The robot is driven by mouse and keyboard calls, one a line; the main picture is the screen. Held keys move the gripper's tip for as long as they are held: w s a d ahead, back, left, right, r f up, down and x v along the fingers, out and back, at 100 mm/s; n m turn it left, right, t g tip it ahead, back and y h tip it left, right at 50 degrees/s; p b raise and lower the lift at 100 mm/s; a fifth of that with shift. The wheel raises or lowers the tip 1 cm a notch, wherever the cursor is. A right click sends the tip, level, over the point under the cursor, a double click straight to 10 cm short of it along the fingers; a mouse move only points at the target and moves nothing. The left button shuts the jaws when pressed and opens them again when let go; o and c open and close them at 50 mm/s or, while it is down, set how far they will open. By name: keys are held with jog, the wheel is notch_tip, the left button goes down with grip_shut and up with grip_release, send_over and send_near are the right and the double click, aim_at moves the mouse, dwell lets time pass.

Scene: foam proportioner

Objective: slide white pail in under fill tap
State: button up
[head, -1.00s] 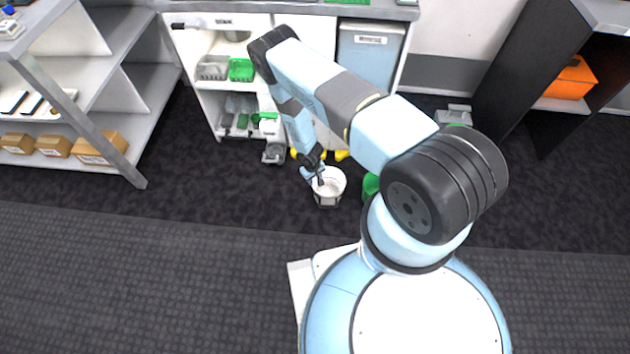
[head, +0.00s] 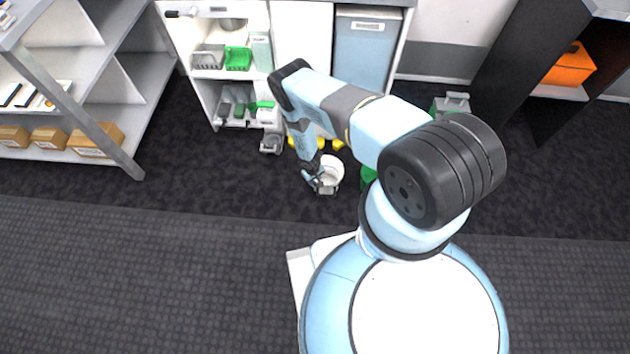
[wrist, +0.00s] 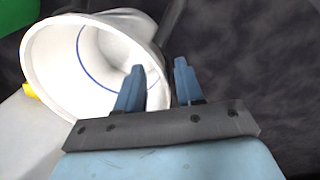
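My gripper (head: 317,184) is at the pail's near left side in the head view. In the wrist view my gripper (wrist: 158,82) is open. Its left finger overlaps the pail's opening and its right finger is outside the rim. A gap shows between the fingers, and contact with the rim cannot be told. I cannot make out the fill tap with certainty.
Yellow objects (head: 338,144) and a green container (head: 369,178) are close to the pail. The white cabinet (head: 300,40) stands behind, with a grey item (head: 271,143) at its foot. A grey shelf (head: 120,150) is at left. The floor to the left of the pail is clear.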

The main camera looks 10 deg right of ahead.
jog(key=shift+f, duration=0.55)
grip_shut()
